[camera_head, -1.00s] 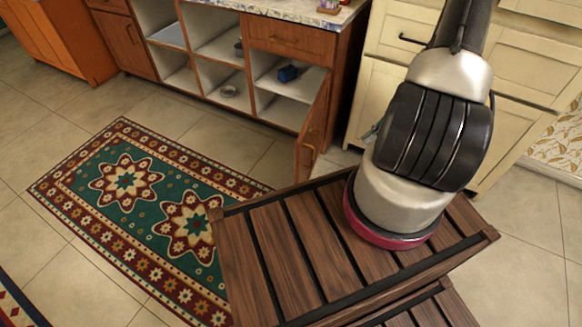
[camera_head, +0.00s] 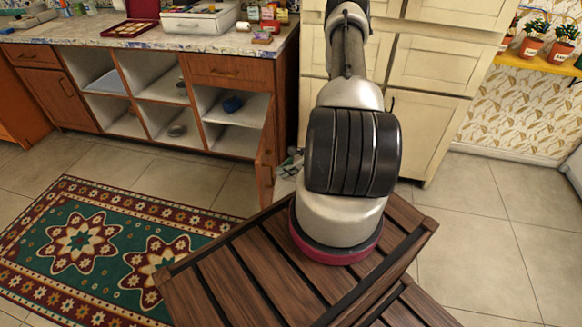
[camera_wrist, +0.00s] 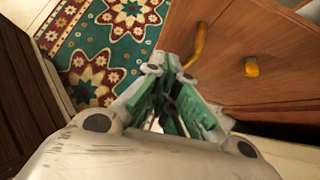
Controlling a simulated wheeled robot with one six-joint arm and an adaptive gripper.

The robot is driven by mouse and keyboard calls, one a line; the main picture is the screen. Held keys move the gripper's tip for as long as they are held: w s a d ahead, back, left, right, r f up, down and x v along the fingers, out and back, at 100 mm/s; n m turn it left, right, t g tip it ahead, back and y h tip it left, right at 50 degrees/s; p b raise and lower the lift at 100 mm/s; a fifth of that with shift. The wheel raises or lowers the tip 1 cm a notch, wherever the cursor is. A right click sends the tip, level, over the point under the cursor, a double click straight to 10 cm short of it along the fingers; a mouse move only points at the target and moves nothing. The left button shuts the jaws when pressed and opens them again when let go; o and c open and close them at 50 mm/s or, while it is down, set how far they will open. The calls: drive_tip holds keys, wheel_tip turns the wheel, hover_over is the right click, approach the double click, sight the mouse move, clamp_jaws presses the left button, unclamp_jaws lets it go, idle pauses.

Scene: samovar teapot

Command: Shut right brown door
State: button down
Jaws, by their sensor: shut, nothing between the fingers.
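The right brown door (camera_head: 266,165) stands open at the right end of the brown cabinet, swung out toward me, in the head view. My gripper (camera_head: 292,160) is just right of this door, partly hidden behind my arm. In the wrist view my gripper (camera_wrist: 170,75) is shut and empty, with green inner pads. A brown wooden panel (camera_wrist: 240,40) with a yellow curved handle (camera_wrist: 198,45) lies close beyond the fingertips. I cannot tell whether they touch it.
Cream cabinets (camera_head: 425,90) stand behind my arm. A patterned rug (camera_head: 100,250) lies on the floor in front of the brown cabinet. Tiled floor at the right (camera_head: 480,240) is clear.

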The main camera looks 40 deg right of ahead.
sight(260, 180)
drive_tip(key=shift+w+a+f, duration=0.25)
drive_tip(key=shift+w+a, duration=0.4)
drive_tip(key=shift+a, duration=0.05)
drive_tip(key=shift+w+a+f, duration=0.3)
drive_tip(key=shift+w+a, duration=0.3)
drive_tip(key=shift+a, duration=0.1)
drive_tip(key=shift+w+a+f, duration=0.25)
drive_tip(key=shift+w+a, duration=0.4)
drive_tip(key=shift+a, duration=0.05)
